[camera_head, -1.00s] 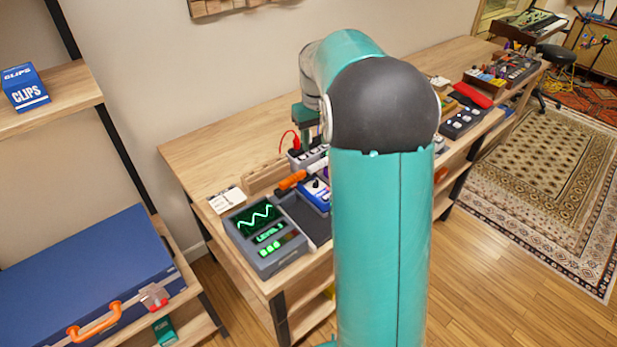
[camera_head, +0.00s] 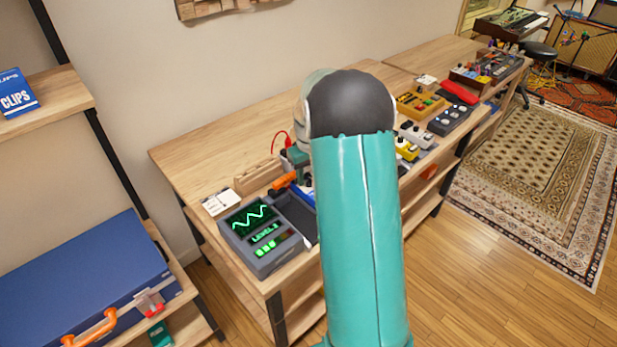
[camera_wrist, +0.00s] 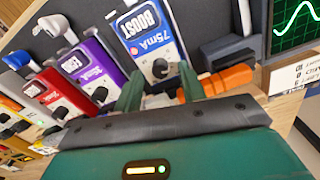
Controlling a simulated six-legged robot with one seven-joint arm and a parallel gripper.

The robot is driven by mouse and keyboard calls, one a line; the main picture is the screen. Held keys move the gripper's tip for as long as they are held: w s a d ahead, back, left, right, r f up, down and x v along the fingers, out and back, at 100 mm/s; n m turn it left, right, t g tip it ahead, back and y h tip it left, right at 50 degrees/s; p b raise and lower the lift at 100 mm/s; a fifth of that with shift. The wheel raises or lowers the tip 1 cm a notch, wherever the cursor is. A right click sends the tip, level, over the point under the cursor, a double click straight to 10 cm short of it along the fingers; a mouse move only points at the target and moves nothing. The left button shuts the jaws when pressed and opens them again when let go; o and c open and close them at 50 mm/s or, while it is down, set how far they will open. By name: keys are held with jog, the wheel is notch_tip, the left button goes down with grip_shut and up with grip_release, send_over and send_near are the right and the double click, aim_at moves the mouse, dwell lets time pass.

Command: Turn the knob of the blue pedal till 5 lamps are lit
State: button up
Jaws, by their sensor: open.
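The blue pedal, marked BOOST 75mA (camera_wrist: 143,32), lies ahead of my gripper in the wrist view. In the head view only a blue strip of it (camera_head: 302,197) shows beside my arm. Its dark knob (camera_wrist: 160,68) is at the pedal's near end. My gripper (camera_wrist: 160,86) is open, with one teal finger on each side of the knob; contact cannot be told. The grey meter (camera_head: 262,262) has a green wave screen (camera_head: 252,217), a LEVEL readout (camera_head: 266,234) and about three lit green lamps (camera_head: 265,248).
An orange plug (camera_wrist: 228,79) sticks out right beside the right finger. A purple pedal (camera_wrist: 100,68) and a red one (camera_wrist: 60,92) stand to the left. A wooden block (camera_head: 257,176) and a white card (camera_head: 221,201) lie near the meter.

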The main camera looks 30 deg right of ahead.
jog(key=shift+f, duration=0.55)
jog(key=shift+c, duration=0.4)
grip_shut()
jog(key=shift+m, duration=0.5)
jog(key=m, duration=1)
jog(key=shift+m, duration=0.3)
